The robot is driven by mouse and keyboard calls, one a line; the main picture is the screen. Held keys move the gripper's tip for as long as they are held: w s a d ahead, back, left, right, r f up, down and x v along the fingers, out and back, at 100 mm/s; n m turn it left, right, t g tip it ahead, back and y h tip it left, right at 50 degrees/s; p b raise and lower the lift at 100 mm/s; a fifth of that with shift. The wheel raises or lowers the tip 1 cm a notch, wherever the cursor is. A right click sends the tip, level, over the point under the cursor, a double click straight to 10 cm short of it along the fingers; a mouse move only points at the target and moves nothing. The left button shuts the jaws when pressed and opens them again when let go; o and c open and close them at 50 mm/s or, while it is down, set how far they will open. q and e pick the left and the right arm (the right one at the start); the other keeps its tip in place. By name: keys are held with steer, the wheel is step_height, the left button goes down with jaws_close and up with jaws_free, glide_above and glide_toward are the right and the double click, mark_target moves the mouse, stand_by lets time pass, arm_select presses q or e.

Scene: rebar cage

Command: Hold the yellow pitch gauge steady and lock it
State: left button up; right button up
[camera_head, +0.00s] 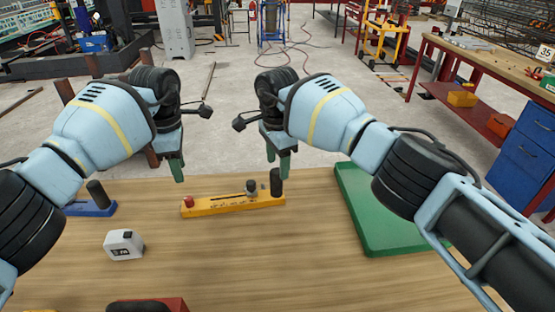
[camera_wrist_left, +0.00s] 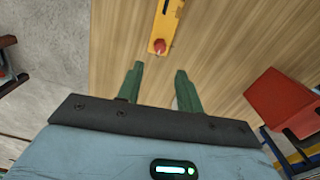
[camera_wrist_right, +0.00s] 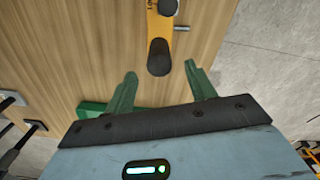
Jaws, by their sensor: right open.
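The yellow pitch gauge (camera_head: 232,206) lies flat on the wooden table, with a red knob (camera_head: 189,201) at its left end, a grey knob (camera_head: 251,187) near its right end and an upright black post (camera_head: 276,183) at that end. My left gripper (camera_head: 177,168) is open and empty, above and beyond the left end; the red knob (camera_wrist_left: 159,46) shows just ahead of its fingers (camera_wrist_left: 160,70). My right gripper (camera_head: 279,163) is open and empty near the right end; the black post (camera_wrist_right: 159,58) shows between and ahead of its fingers (camera_wrist_right: 160,72). Neither gripper visibly touches the gauge.
A green board (camera_head: 375,215) lies on the table's right side. A white tape measure (camera_head: 124,245) and a blue tool (camera_head: 92,208) with a black post are at the left. A red box (camera_head: 176,304) is at the near edge. The wood in front of the gauge is clear.

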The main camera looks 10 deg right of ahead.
steer(key=shift+f, duration=3.85)
steer(key=shift+c, duration=0.4)
jaws_close()
arm_select(q)
steer(key=shift+o, duration=0.6)
steer(key=shift+a+f+h, duration=0.1)
steer(key=shift+a+h, duration=0.25)
steer(key=shift+h, duration=0.05)
steer(key=n+h, duration=0.2)
steer(key=h, duration=0.2)
glide_toward(188, 198)
steer(key=shift+t, duration=0.3)
steer(key=x, duration=0.8)
steer(key=shift+s+d+f, duration=0.1)
steer(key=shift+s+f, duration=0.15)
steer(key=shift+f, duration=0.05)
arm_select(e)
steer(key=shift+r, duration=0.1)
